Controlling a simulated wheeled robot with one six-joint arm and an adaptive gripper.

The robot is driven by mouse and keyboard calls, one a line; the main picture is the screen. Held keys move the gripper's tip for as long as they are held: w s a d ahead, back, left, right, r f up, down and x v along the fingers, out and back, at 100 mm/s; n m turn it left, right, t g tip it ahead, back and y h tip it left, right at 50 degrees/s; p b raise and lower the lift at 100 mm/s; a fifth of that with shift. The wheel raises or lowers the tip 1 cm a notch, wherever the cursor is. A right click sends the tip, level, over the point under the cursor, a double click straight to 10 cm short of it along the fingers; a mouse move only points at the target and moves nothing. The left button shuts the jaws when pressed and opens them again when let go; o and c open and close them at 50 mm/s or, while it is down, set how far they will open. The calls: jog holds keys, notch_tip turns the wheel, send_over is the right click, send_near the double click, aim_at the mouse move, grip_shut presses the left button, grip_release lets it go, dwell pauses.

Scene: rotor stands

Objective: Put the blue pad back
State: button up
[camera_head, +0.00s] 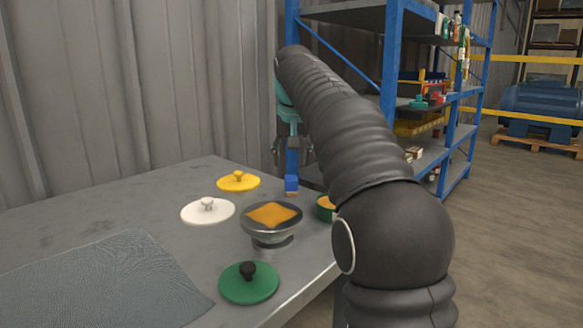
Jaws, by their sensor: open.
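No other plainly blue pad shows on the table. Whether the block touches the table is hard to tell.
A yellow lid (238,182), a white lid (208,211) and a green lid with black knob (249,283) lie on the grey table (110,208). A green pot (325,209) is partly behind my arm. A blue-grey textured mat (105,285) covers the front left. Blue shelving (392,60) stands behind.

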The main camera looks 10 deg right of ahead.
jog(key=shift+p+v, duration=0.45)
jog(key=shift+v, duration=1.8)
